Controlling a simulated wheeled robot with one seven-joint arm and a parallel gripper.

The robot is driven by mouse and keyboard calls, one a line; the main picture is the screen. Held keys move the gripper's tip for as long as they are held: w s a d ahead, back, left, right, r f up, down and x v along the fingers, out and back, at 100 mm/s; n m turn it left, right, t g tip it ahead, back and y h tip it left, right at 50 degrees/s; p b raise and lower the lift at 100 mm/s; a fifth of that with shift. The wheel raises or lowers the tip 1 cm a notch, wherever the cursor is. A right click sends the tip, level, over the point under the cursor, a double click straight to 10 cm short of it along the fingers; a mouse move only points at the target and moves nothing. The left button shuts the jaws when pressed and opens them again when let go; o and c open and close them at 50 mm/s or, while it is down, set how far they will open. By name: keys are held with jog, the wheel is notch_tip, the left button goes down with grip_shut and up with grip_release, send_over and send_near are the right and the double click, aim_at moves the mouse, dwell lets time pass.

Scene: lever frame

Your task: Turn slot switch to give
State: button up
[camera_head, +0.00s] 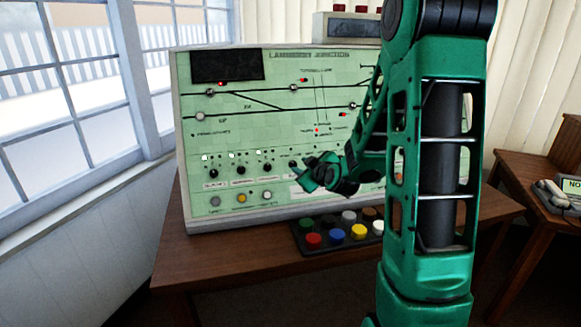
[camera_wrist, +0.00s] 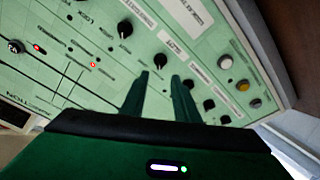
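The green signal panel (camera_head: 240,130) stands on the desk, with a row of black rotary knobs along its lower part. I cannot read which label marks the slot switch. My gripper (camera_head: 300,172) is at the panel's lower middle, close to a black knob (camera_head: 292,163). In the wrist view my gripper (camera_wrist: 160,75) shows two green fingers with a gap between them. A black knob (camera_wrist: 160,61) lies just beyond the fingertips, in line with the gap. I cannot tell whether they touch. Other knobs (camera_wrist: 209,105) sit to the right. My arm hides the panel's right part.
A black box with coloured buttons (camera_head: 335,236) lies on the wooden desk (camera_head: 210,262) in front of the panel. A box with red tops (camera_head: 345,26) stands behind. A telephone (camera_head: 556,193) is on a side table at right. Windows are at left.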

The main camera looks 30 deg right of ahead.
aim_at(292, 163)
jog(key=x, duration=0.7)
jog(key=shift+w+f, duration=0.15)
jog(key=shift+w, duration=0.2)
